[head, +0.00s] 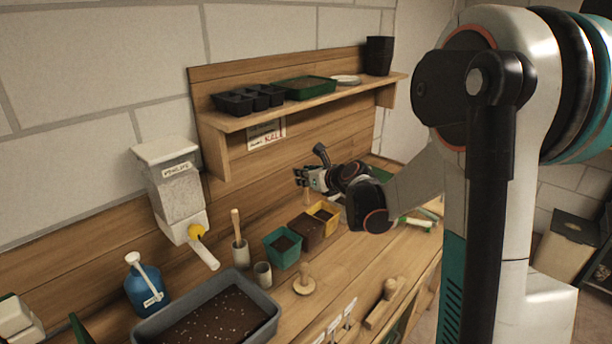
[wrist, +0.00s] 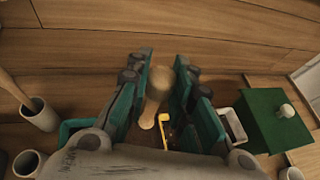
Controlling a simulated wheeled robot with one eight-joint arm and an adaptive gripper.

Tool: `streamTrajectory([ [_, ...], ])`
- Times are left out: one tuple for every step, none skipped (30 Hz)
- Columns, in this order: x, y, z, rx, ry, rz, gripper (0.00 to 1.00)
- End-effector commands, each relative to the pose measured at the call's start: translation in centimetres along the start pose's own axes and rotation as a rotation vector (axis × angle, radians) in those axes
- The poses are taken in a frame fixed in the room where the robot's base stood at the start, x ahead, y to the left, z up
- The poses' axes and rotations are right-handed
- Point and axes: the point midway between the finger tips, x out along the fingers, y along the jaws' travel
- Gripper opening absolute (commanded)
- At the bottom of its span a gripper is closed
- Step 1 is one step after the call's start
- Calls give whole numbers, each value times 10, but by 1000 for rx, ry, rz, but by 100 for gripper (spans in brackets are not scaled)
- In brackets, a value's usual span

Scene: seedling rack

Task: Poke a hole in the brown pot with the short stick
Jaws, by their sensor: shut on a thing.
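My gripper (head: 305,178) is shut on a short wooden stick (wrist: 155,95), which stands between the fingers. In the head view the stick (head: 306,196) points down below the fingers, above the pots. The square brown pot (head: 306,232) stands on the bench between a green pot (head: 282,248) and a yellow pot (head: 325,214), each with dark soil. The stick's lower end appears above the pots' back side; whether it touches anything is unclear. In the wrist view my fingers and wrist hide most of the brown pot.
Another stick (head: 236,226) stands in a pale cup (head: 241,253), beside an empty cup (head: 263,274). A grey soil tray (head: 272,325) and a wooden tamper (head: 304,285) lie in front. A shelf (head: 310,105) with trays overhangs the bench. A green box (wrist: 279,120) stands right.

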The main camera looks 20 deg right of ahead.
Motion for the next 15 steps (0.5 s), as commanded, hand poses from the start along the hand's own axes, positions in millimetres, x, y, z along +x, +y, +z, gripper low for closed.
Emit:
streamTrajectory([
  [1,0,-3,0,0,0,3],
  [2,0,-5,0,0,0,3],
  [3,0,-7,0,0,0,3],
  [4,0,-9,0,0,0,3],
  [5,0,-11,0,0,0,3],
  [6,0,-14,0,0,0,3],
  [7,0,-16,0,0,0,3],
  [8,0,-19,0,0,0,3],
  [10,0,-22,0,0,0,3],
  [11,0,-25,0,0,0,3],
  [12,0,-27,0,0,0,3],
  [13,0,-31,0,0,0,3],
  [14,0,-33,0,0,0,3],
  [15,0,-36,0,0,0,3],
  [17,0,-39,0,0,0,3],
])
